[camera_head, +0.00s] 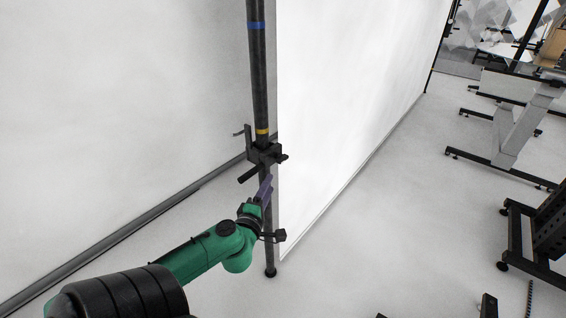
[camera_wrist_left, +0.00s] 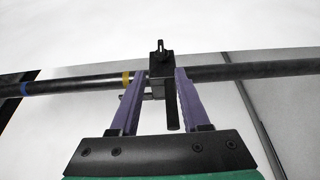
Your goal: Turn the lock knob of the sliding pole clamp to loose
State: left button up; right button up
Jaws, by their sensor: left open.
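The black sliding clamp (camera_head: 262,153) sits around a dark upright pole (camera_head: 259,85), just below a yellow band. A dark bar handle (camera_head: 248,174) sticks out from it, and a small knob-like part (camera_head: 284,157) shows on its right side. I cannot tell for certain which part is the lock knob. My left gripper (camera_head: 268,181) is open just below the clamp. My right gripper is not in view.
A large white panel (camera_head: 340,90) stands right behind the pole, and another white wall (camera_head: 110,100) is at left. Grey table frames (camera_head: 505,145) and a black rack (camera_head: 545,225) stand at right. The floor (camera_head: 400,210) between is clear.

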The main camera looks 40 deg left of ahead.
aim_at(283, 157)
pick_arm(q)
jog(key=b+x, duration=0.1)
jog(key=x, duration=1.3)
jog(key=shift+w+f+b, duration=0.1)
jog(key=shift+w+b, duration=0.2)
jog(key=shift+w, duration=0.05)
grip_shut()
